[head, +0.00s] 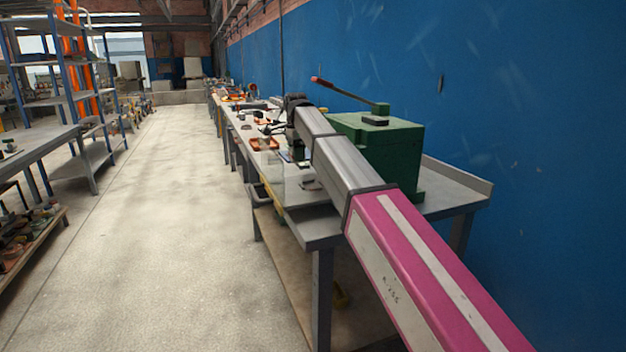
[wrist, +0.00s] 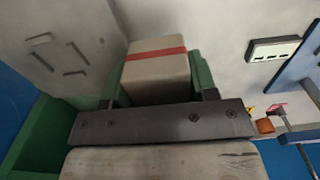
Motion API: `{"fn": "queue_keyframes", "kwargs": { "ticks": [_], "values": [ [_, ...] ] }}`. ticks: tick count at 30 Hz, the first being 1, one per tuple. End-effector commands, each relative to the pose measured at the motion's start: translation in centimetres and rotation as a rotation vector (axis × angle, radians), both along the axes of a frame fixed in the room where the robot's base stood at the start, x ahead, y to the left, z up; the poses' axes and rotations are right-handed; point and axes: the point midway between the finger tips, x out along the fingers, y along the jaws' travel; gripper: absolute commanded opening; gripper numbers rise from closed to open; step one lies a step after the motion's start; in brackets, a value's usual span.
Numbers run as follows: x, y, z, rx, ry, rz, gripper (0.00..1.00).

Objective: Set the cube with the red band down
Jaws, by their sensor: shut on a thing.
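The cube with the red band (wrist: 157,72) is pale grey-beige, with a red stripe across its top part, in the upper middle of the wrist view. My gripper (wrist: 160,88) is shut on it, with a green finger at each side and a dark crossbar below it in the picture. I cannot tell whether the cube touches a surface underneath. In the head view my arm reaches forward over the workbench (head: 322,228). There the cube cannot be made out, and the gripper's fingers cannot be told apart at the arm's far end.
A green machine (head: 385,145) with a red-tipped lever stands on the bench, close to the right of my arm. Small items and an orange tray (head: 264,144) lie farther along. A blue wall (head: 480,90) bounds the right. The floor (head: 170,190) left of the bench is clear.

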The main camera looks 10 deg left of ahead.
Motion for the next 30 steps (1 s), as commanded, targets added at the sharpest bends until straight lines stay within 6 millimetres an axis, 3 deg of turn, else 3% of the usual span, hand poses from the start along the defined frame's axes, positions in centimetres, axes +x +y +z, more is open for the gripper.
{"fn": "queue_keyframes", "kwargs": {
  "ticks": [3,18,23,30],
  "values": [
    [-2.9,-1.8,-0.1,0.001,-0.001,0.000,0.22],
    [-12.2,-7.5,-0.1,0.001,-0.001,0.001,0.22],
    [-12.8,-7.9,-0.2,0.000,0.000,0.001,0.22],
    [-12.8,-7.9,-3.0,-0.001,0.002,0.001,0.22]
  ]
}}
